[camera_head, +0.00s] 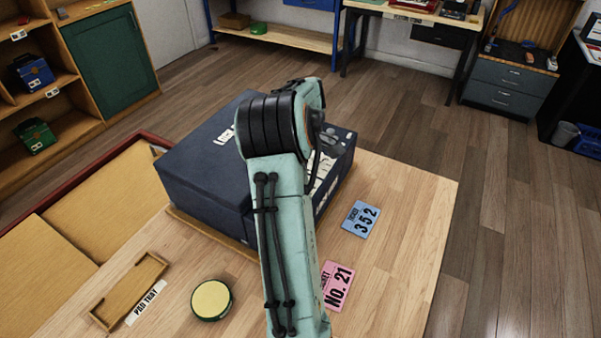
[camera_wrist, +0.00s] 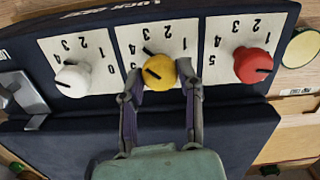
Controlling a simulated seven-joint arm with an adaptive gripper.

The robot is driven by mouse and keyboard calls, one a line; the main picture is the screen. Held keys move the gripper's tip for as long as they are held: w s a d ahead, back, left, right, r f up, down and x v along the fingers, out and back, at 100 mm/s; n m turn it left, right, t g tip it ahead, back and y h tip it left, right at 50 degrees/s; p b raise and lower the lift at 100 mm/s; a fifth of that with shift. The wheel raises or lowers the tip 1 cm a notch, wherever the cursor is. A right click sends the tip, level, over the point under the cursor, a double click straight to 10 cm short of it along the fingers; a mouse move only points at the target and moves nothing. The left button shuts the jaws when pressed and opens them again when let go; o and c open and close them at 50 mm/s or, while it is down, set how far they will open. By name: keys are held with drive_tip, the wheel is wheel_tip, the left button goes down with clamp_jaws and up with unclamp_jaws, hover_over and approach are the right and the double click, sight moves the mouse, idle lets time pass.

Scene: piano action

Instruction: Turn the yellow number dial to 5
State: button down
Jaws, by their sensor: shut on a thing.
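The yellow dial (camera_wrist: 159,72) sits between a white dial (camera_wrist: 73,79) and a red dial (camera_wrist: 252,65) on the dark blue lock box. Each dial is on a white number plate, seen upside down in the wrist view. A dark mark on the yellow dial points to the upper left; which number it meets is unclear. My gripper (camera_wrist: 160,88) has one finger on each side of the yellow dial and is shut on it. In the head view my arm hides the gripper and dials; the blue box (camera_head: 205,165) shows on the table.
A round yellow-topped pad (camera_head: 211,299) and an empty wooden pad tray (camera_head: 130,289) lie left. A metal latch (camera_wrist: 22,97) is beside the white dial.

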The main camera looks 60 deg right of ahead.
drive_tip(key=n, duration=0.5)
drive_tip(key=shift+f+n, duration=0.1)
drive_tip(key=shift+n, duration=2.4)
drive_tip(key=c, duration=0.7)
unclamp_jaws()
wheel_tip(320, 180, up, 12)
drive_tip(key=shift+r, duration=0.1)
